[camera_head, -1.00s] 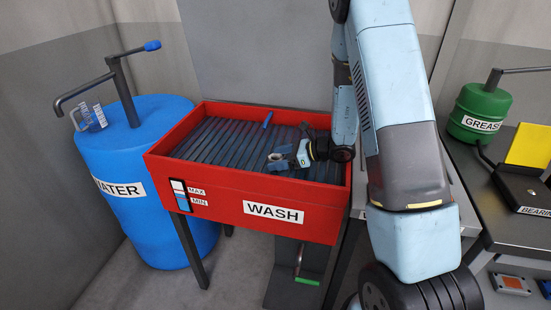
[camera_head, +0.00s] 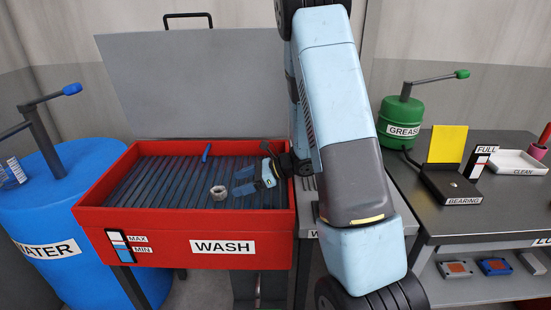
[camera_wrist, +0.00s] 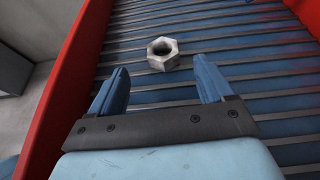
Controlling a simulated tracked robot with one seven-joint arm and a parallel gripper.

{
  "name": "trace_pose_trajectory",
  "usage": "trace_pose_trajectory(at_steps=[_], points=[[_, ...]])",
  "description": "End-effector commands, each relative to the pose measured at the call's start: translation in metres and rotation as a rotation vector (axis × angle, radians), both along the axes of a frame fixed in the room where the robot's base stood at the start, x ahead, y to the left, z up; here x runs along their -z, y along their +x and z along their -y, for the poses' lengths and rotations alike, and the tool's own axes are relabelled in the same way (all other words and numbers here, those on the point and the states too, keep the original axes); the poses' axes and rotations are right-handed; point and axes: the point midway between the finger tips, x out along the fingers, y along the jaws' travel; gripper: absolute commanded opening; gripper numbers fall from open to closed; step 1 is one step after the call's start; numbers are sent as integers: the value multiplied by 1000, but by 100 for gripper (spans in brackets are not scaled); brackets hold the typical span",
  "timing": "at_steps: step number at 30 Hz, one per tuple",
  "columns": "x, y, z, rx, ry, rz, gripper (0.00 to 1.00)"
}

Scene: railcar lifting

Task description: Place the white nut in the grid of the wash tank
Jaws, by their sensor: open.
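The white nut (camera_head: 218,193) lies on the slatted grid (camera_head: 150,185) inside the red wash tank (camera_head: 150,220), right of the middle. In the wrist view the nut (camera_wrist: 162,53) rests on the grid (camera_wrist: 250,80) just beyond my fingertips, apart from both. My gripper (camera_head: 240,183) is open and empty, low over the grid on the nut's right. In the wrist view its two blue fingers (camera_wrist: 163,82) stand wide apart with nothing between them.
A blue tool (camera_head: 206,152) lies on the grid near the back. The tank's grey lid (camera_head: 200,80) stands open behind. A blue water barrel (camera_head: 70,220) is at left. A grey bench (camera_head: 480,215) with a bearing box (camera_head: 450,185) and grease can (camera_head: 402,120) is at right.

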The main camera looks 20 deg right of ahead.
Motion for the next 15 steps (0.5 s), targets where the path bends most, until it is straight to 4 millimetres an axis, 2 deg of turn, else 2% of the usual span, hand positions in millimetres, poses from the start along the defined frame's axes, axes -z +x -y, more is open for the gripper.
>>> trace_pose_trajectory(at_steps=[5, 9, 15], points=[[-34, -19, -9, -114, -47, 79, 81], [-69, -46, -16, -257, -122, 180, 81], [-109, -87, -17, -457, -252, 329, 81]])
